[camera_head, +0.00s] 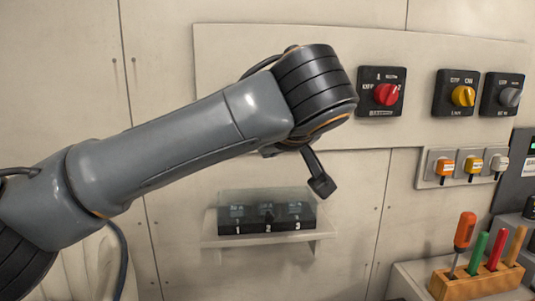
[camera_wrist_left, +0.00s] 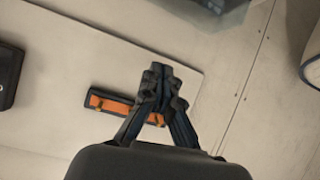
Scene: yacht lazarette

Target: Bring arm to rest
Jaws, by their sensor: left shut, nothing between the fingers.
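My left arm comes in from the left in the head view and reaches across the wall panel. My left gripper (camera_head: 320,184) is mostly hidden behind its wrist there; a dark finger part shows below the wrist, clear of the shelf. In the left wrist view the left gripper (camera_wrist_left: 160,76) has its fingers together with nothing between them. An orange and dark bar (camera_wrist_left: 112,102) shows beside and partly behind the fingers; I cannot tell whether they touch it. My right gripper is in neither view.
A small shelf (camera_head: 222,242) below the arm holds a dark numbered unit (camera_head: 267,225) under a clear cover. Red (camera_head: 386,94), yellow (camera_head: 463,96) and grey (camera_head: 510,97) rotary switches are on the wall to the right. A wooden rack (camera_head: 476,284) of tools stands at lower right.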

